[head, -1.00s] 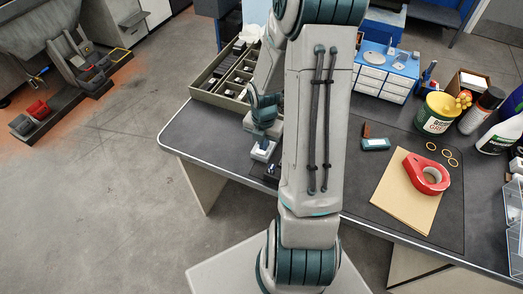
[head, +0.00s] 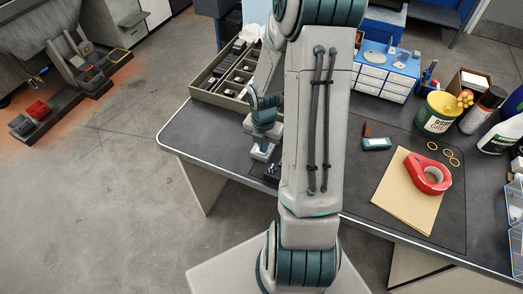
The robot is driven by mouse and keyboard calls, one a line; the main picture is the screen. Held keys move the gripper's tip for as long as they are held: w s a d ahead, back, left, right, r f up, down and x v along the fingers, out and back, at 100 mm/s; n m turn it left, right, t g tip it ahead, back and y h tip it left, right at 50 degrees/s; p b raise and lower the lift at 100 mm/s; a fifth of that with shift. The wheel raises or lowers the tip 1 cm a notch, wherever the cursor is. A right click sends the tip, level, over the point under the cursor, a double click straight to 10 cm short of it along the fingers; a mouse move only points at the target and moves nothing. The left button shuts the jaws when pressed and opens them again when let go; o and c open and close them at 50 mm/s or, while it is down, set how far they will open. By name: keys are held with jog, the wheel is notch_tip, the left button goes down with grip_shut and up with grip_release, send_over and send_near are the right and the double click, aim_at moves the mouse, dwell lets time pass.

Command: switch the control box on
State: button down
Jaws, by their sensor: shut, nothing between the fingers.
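My gripper (head: 261,152) points down over the left part of the dark bench, just left of my arm's large link. It is shut and empty. A small dark object (head: 271,172) shows just below and right of it, mostly hidden behind my arm. It may be the control box, but I cannot tell. No switch can be made out, and I cannot tell whether my gripper touches anything.
A divided tray (head: 222,97) stands behind my gripper. The bench's front left is clear.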

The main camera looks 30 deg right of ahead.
jog(key=shift+f, duration=0.25)
notch_tip(320, 180, up, 7)
jog(key=p, duration=0.6)
jog(key=shift+p, duration=0.4)
dwell(0.3)
jog(key=s+a+r+m+t+h, duration=0.1)
jog(key=s+a+r+m, duration=0.15)
jog(key=r+m, duration=0.4)
jog(key=s+a+r+m, duration=0.1)
jog(key=a+r+m, duration=0.2)
jog(key=r+m, duration=0.35)
jog(key=s+a+r+m+t, duration=0.1)
jog(key=s+a+r+m, duration=0.2)
jog(key=r+m, duration=0.3)
jog(key=s+a+r+m+t+y, duration=0.1)
jog(key=s+a+r+m, duration=0.2)
jog(key=s+r+m, duration=0.2)
jog(key=shift+s+a+r+m+t, duration=0.2)
jog(key=shift+s+r+m+t, duration=0.15)
jog(key=shift+s+m, duration=0.35)
